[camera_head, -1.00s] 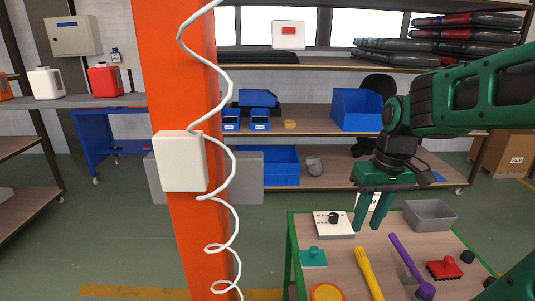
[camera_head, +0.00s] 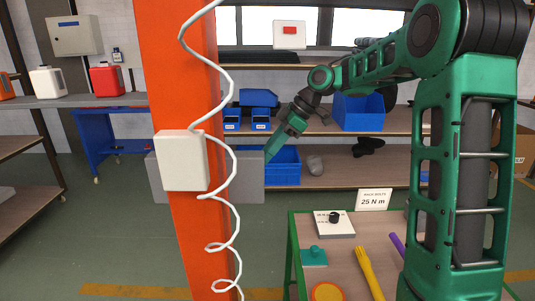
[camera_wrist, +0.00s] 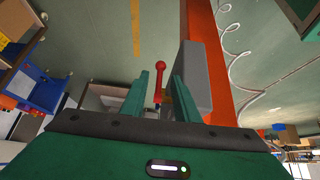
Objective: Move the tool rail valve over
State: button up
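The valve shows in the wrist view as a red lever (camera_wrist: 160,82) with a round red knob, with a small brass-coloured part near its base. It appears between my two green fingers, beside the grey panel (camera_wrist: 193,80); whether they touch it cannot be told. My gripper (camera_wrist: 161,90) is open, with a clear gap between the fingers. In the head view my gripper (camera_head: 270,153) points down and left at the right end of the grey panel (camera_head: 235,180). The valve cannot be made out in the head view.
An orange post (camera_head: 190,240) with a white box (camera_head: 181,160) and a coiled white hose (camera_head: 232,180) stands in front of the panel. A cart (camera_head: 291,250) with tools is at lower right. A blue bin (camera_head: 287,170) is on the shelf behind my gripper.

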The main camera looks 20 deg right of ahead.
jog(key=x, duration=0.7)
jog(key=shift+a+f, duration=0.2)
jog(key=shift+f, duration=0.2)
jog(key=shift+c, duration=0.7)
jog(key=shift+r, duration=0.1)
jog(key=c, duration=0.5)
